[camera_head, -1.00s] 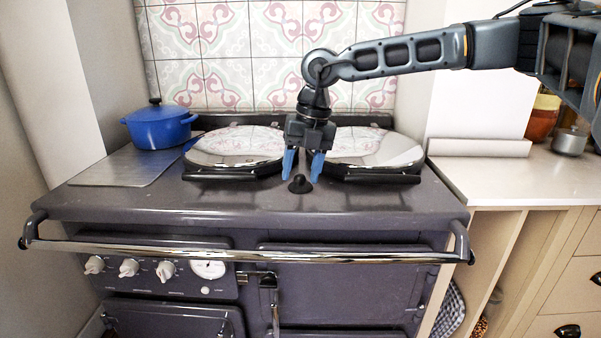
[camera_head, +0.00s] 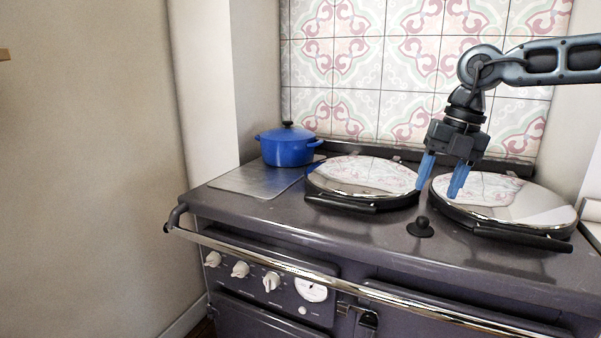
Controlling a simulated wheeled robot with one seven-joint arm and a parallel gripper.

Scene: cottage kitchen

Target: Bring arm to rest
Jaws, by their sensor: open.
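My gripper (camera_head: 443,186) hangs from my arm above the right half of the stove, its blue fingers pointing down. It is open, with a gap between the fingers and nothing held. The fingertips appear over the space between the two round lids, above a small black knob-shaped object (camera_head: 420,228) on the stove top. My arm reaches in from the right edge of the picture.
The dark stove (camera_head: 300,222) has a left lid (camera_head: 362,176), a right lid (camera_head: 500,203) and a front rail (camera_head: 330,280). A blue pot (camera_head: 287,146) stands at the back left by a metal plate (camera_head: 256,180). A tiled wall rises behind; a plain wall is left.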

